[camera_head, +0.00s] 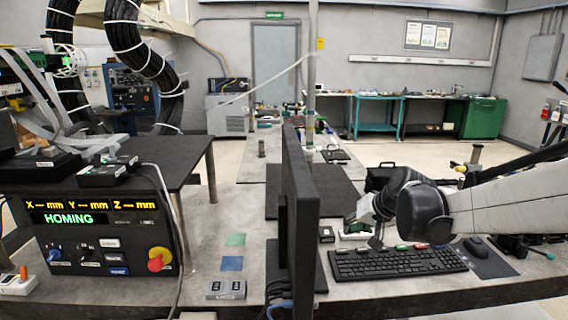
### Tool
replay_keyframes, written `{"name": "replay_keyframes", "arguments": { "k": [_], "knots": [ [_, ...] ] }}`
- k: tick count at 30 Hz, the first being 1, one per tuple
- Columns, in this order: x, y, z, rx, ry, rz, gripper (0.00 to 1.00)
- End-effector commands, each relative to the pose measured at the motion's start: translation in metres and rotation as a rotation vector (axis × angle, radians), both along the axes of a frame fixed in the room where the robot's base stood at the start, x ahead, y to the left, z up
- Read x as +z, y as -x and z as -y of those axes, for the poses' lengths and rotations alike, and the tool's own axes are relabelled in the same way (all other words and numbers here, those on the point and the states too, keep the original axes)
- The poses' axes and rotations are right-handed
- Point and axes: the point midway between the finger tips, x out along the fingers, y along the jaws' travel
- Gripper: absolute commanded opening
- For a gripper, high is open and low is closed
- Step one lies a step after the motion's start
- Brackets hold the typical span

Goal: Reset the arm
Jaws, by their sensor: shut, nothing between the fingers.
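My arm reaches in from the right edge in the head view. My gripper (375,240) hangs at its end, just above the back left part of the black keyboard (398,263). The fingers are small and dark and look closed, with nothing visible between them. Whether the tips touch the keyboard, I cannot tell. The wrist hides part of the table behind it.
A black monitor (300,215) stands edge-on left of my gripper. A mouse (475,247) lies right of the keyboard. A control box (100,240) showing "HOMING" stands at the left. Blue and green squares lie on the grey table between box and monitor.

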Motion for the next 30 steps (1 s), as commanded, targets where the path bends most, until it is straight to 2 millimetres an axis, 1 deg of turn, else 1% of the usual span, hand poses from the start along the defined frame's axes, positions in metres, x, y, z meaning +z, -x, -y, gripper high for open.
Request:
{"name": "replay_keyframes", "arguments": {
  "k": [1, 6, 9, 15, 22, 27, 30],
  "knots": [
    [0.007, 0.016, -0.002, 0.000, 0.015, -0.001, 0.00],
    [0.025, 0.062, -0.005, -0.005, 0.071, -0.005, 0.00],
    [0.033, 0.090, -0.006, -0.009, 0.105, -0.005, 0.00],
    [0.042, 0.146, -0.005, -0.016, 0.171, -0.003, 0.00],
    [0.041, 0.209, -0.002, -0.021, 0.246, 0.003, 0.00],
    [0.033, 0.252, 0.002, -0.025, 0.302, 0.011, 0.00],
    [0.027, 0.275, 0.005, -0.027, 0.331, 0.016, 0.00]
  ]
}}
